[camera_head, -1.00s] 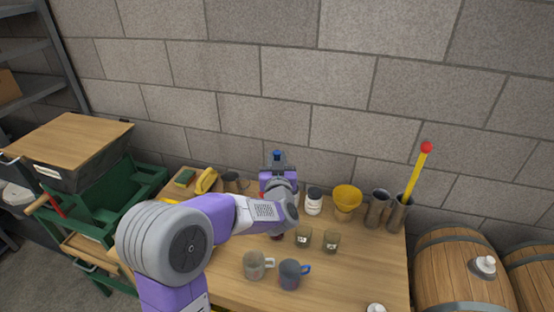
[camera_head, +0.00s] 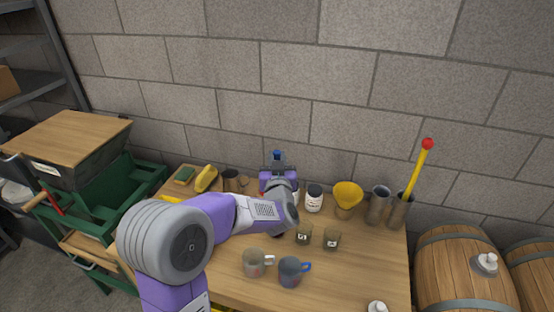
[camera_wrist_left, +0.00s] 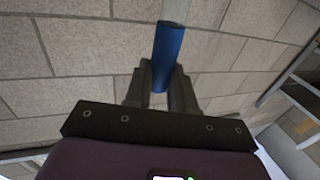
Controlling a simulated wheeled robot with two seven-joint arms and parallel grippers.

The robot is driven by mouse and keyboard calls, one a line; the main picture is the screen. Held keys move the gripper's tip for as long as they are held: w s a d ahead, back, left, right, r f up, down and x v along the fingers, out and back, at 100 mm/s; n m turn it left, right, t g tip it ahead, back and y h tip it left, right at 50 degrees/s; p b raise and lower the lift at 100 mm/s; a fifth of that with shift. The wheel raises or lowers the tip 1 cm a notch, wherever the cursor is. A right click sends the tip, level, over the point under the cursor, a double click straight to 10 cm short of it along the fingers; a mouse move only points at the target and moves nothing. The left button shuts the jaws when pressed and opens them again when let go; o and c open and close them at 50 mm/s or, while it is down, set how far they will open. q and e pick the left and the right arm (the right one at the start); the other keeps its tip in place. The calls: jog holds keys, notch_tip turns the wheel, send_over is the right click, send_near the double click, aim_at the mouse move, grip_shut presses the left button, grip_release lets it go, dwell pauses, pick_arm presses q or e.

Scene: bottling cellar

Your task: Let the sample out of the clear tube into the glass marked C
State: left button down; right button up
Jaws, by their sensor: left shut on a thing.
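My left gripper (camera_head: 277,163) is raised over the back of the wooden table, near the wall. It is shut on the blue part (camera_wrist_left: 167,48) of a tube; a clear piece of the tube (camera_wrist_left: 175,10) shows beyond it in the left wrist view. In the head view only a blue tip (camera_head: 277,154) shows at the jaws. Two small labelled glasses, a left one (camera_head: 303,235) and a right one (camera_head: 331,240), stand in front of the gripper; their letters are too small to read. Something dark beside them is mostly hidden by my wrist. My right gripper is out of view.
Two mugs, one grey (camera_head: 254,263) and one blue (camera_head: 289,274), stand at the front of the table (camera_head: 360,270). A white jar (camera_head: 314,199), a yellow funnel (camera_head: 347,196) and metal cylinders (camera_head: 378,204) line the back right. Barrels (camera_head: 460,268) stand right of the table.

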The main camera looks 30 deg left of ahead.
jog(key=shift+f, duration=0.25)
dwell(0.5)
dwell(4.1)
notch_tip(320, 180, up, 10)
jog(key=p, duration=0.9)
jog(key=shift+p, duration=0.4)
